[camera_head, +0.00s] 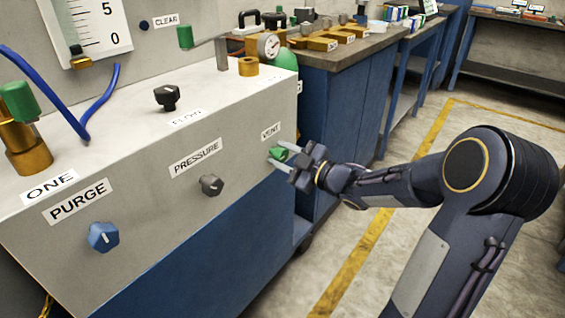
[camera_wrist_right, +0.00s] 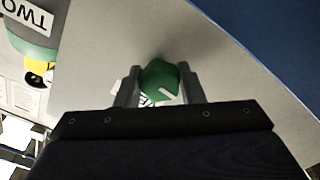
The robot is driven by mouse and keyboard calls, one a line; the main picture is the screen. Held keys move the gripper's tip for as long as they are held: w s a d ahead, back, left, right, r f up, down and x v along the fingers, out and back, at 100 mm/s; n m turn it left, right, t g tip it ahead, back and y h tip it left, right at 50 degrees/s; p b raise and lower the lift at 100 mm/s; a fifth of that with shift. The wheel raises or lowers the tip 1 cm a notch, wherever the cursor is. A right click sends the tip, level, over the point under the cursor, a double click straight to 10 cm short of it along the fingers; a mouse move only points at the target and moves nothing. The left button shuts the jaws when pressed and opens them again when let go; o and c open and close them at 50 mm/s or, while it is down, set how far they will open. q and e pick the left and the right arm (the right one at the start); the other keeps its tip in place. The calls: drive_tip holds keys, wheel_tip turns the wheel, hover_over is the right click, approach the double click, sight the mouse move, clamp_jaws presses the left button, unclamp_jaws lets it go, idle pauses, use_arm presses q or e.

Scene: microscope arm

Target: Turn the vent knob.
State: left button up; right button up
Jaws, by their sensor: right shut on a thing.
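The vent knob (camera_head: 278,154) is green and sits on the front panel of the grey cabinet, below the VENT label (camera_head: 270,131). My right gripper (camera_head: 283,155) reaches it from the right and is shut on it. In the right wrist view the green knob (camera_wrist_right: 160,80) sits between the two fingers of my right gripper (camera_wrist_right: 160,85), with a white mark on its face. The fingers hide part of the knob's sides. My left gripper is not in view.
A grey PRESSURE knob (camera_head: 211,185) and a blue PURGE knob (camera_head: 103,236) are on the same panel to the left. A black FLOW knob (camera_head: 167,97) and a gauge (camera_head: 268,46) are above. Open floor (camera_head: 390,235) lies to the right.

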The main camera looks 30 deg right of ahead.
drive_tip(key=shift+f+n+b, duration=0.15)
drive_tip(key=shift+n+b, duration=0.2)
drive_tip(key=shift+n, duration=0.15)
drive_tip(key=o, duration=1)
drive_tip(key=p+v, duration=0.2)
drive_tip(key=v, duration=0.6)
drive_tip(key=shift+w, duration=0.1)
